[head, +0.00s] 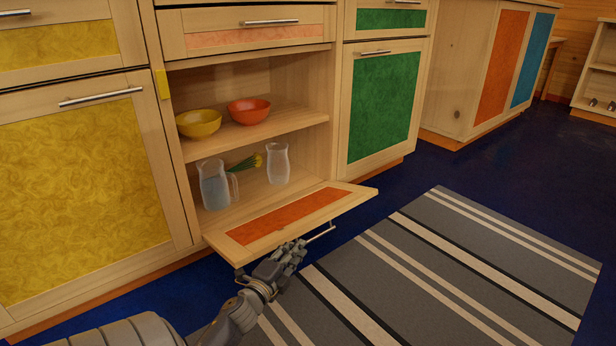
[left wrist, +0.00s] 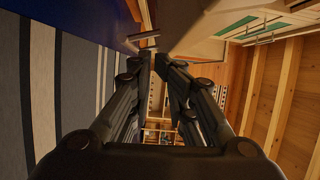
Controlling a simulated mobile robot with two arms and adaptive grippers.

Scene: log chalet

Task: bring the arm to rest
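My left gripper (head: 291,249) is low in front of the open cabinet, beside the outer edge of its lowered door (head: 285,220). The door has an orange panel and a metal bar handle (head: 321,233), partly hidden by the gripper. In the left wrist view the two dark fingers of the left gripper (left wrist: 157,58) have a gap between them with nothing held. A short metal bar (left wrist: 145,37) shows just past the fingertips; I cannot tell whether it is the door's handle. My right gripper is out of view.
A striped rug (head: 450,255) lies on the blue floor. The floor to the right is clear.

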